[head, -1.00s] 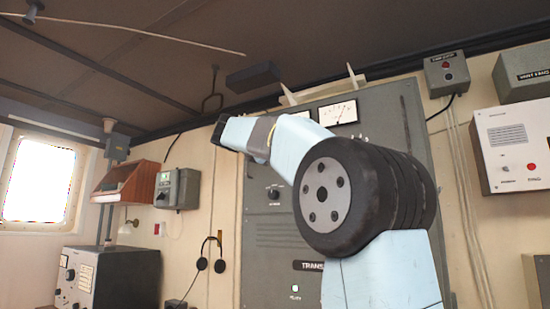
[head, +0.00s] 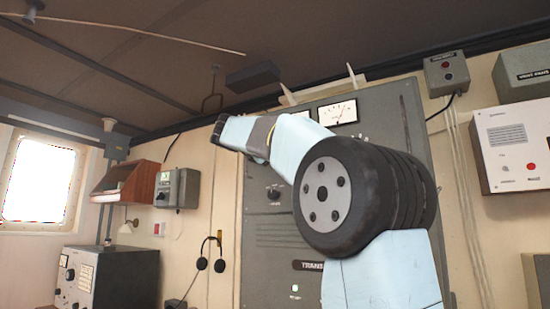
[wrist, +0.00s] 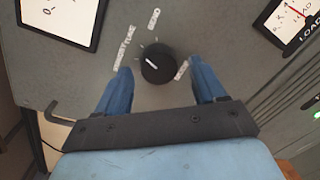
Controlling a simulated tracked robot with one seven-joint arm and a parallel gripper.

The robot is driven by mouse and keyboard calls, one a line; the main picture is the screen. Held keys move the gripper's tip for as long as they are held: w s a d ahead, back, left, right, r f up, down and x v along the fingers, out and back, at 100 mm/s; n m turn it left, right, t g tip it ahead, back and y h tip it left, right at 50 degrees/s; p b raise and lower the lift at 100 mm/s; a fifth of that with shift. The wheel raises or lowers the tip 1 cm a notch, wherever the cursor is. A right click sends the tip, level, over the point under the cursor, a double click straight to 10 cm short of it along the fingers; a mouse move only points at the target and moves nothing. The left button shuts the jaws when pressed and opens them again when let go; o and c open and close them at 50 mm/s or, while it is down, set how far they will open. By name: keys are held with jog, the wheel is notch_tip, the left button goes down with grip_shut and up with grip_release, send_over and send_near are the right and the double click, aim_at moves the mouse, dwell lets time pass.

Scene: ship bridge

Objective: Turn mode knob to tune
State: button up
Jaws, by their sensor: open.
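The mode knob (wrist: 157,63) is a round black knob with a white pointer mark, on a grey panel in the wrist view. The mark points to the upper left, toward the STANDBY and TUNE lettering; I cannot tell which exactly. TUNE (wrist: 130,35) is printed to the knob's upper left and SEND (wrist: 153,20) above it. Another label at the right is partly covered by a finger. My gripper (wrist: 161,68) is open, its two blue fingers on the left and right of the knob. I cannot tell whether they touch it. In the head view my arm hides this knob.
The grey transmitter cabinet (head: 410,140) stands against the wall, with a meter (head: 338,113) near its top. A lower black knob (head: 273,192) is on its front. A headset (head: 202,262) hangs at the left. In the wrist view two meters flank the knob's upper side.

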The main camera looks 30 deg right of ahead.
jog(key=v, duration=1.3)
jog(key=shift+a, duration=0.3)
jog(key=s+d+f+m+y, duration=0.1)
jog(key=s+f+y, duration=0.15)
jog(key=f, duration=0.55)
jog(key=s+d+f+m+g+y, duration=0.15)
jog(key=s+f, duration=0.25)
jog(key=f, duration=0.5)
jog(key=s+f+m+y, duration=0.1)
jog(key=s+f+y, duration=0.2)
jog(key=f, duration=0.5)
jog(key=s+a+f+m+y, duration=0.1)
jog(key=s+f+m+y, duration=0.1)
jog(key=s+f, duration=0.3)
jog(key=s+a+f+m+g+y, duration=0.1)
jog(key=s+f+m+y, duration=0.2)
jog(key=f, duration=0.9)
jog(key=s+a+f+m+y, duration=0.2)
jog(key=s+f+m+y, duration=0.1)
jog(key=s+f+m, duration=0.2)
notch_tip(320, 180, down, 5)
jog(key=s, duration=0.2)
jog(key=shift+s+r+g, duration=0.2)
jog(key=shift+s+g, duration=0.05)
jog(key=shift+g, duration=0.1)
